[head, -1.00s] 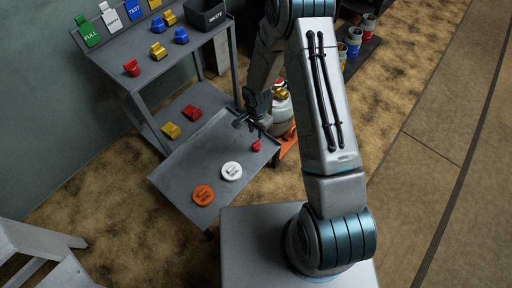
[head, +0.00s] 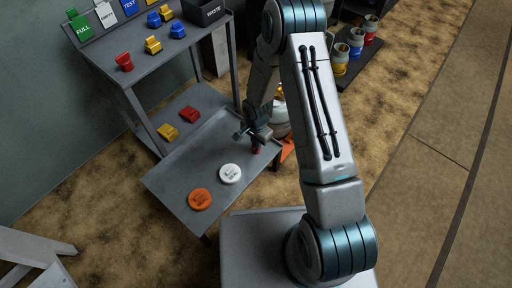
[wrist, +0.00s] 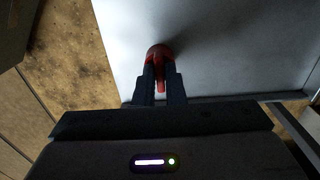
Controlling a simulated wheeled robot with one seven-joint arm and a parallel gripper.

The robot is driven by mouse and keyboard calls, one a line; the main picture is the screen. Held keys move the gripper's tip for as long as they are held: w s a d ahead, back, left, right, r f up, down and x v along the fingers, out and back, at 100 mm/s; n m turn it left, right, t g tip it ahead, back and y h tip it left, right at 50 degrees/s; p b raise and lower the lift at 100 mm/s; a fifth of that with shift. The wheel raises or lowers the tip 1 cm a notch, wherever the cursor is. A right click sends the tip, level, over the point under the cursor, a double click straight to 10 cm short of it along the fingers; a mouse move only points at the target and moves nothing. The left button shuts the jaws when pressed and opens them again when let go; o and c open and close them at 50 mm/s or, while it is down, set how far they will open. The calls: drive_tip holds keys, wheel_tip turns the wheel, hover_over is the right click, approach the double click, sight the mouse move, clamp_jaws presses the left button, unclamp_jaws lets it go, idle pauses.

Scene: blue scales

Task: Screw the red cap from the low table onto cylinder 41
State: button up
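The red cap (head: 255,150) is at the right end of the low grey table (head: 178,182). In the wrist view the red cap (wrist: 158,50) lies at the tips of my gripper (wrist: 160,72), with a strip of red between the two dark fingers. I cannot tell whether the fingers press on it. In the head view my gripper (head: 257,137) is directly at the cap and partly covers it. A pale cylinder (head: 281,126) stands just beyond the table, mostly hidden behind my arm; no number is readable on it.
A white disc (head: 230,173) and an orange disc (head: 200,199) lie on the low table. Several small canisters (head: 341,58) stand at upper right.

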clamp_jaws()
drive_tip(key=shift+r, duration=0.15)
drive_tip(key=shift+r+p, duration=1.3)
drive_tip(key=shift+r, duration=0.6)
